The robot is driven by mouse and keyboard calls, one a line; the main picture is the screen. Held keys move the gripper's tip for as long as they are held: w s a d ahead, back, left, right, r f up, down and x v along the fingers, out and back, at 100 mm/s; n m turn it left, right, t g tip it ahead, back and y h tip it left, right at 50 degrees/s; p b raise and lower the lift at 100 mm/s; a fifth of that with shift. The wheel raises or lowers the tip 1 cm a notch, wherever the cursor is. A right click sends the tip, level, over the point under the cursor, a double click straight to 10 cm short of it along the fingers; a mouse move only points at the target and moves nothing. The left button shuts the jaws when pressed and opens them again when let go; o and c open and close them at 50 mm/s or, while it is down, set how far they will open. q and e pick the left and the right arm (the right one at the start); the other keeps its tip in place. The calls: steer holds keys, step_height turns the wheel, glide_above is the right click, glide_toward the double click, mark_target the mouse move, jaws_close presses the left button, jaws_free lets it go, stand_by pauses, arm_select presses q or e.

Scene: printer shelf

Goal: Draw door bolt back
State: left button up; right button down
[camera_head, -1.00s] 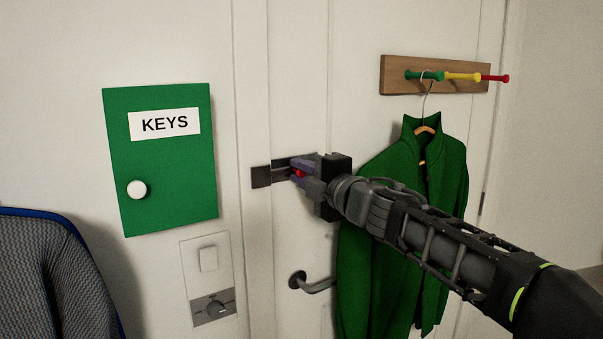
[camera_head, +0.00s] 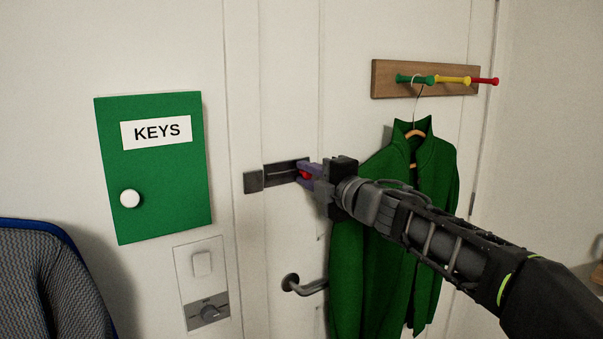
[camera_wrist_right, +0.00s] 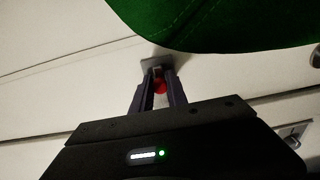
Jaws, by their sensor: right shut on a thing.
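The door bolt (camera_head: 283,172) is a dark metal plate with a bar, fixed on the white door (camera_head: 290,80). Its keeper (camera_head: 253,181) is a dark block on the frame to the left, with a narrow gap between keeper and plate. My right gripper (camera_head: 306,174) is at the right end of the bolt, shut on its red knob (camera_head: 305,175). The red knob (camera_wrist_right: 160,87) also shows between the two fingers in the right wrist view. The fingers hide part of the bolt. My left gripper is not in view.
A door handle (camera_head: 305,286) is below the bolt. A green jacket (camera_head: 395,240) hangs from a peg rack (camera_head: 425,79) close behind my right arm. A green key cabinet (camera_head: 160,215) and a switch panel (camera_head: 202,262) are on the left wall.

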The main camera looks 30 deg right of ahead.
steer(key=shift+d, duration=0.2)
steer(key=c, duration=1.3)
jaws_free()
steer(key=shift+s, duration=0.1)
steer(key=s+d, duration=0.1)
steer(key=s, duration=0.6)
steer(key=shift+s, duration=0.3)
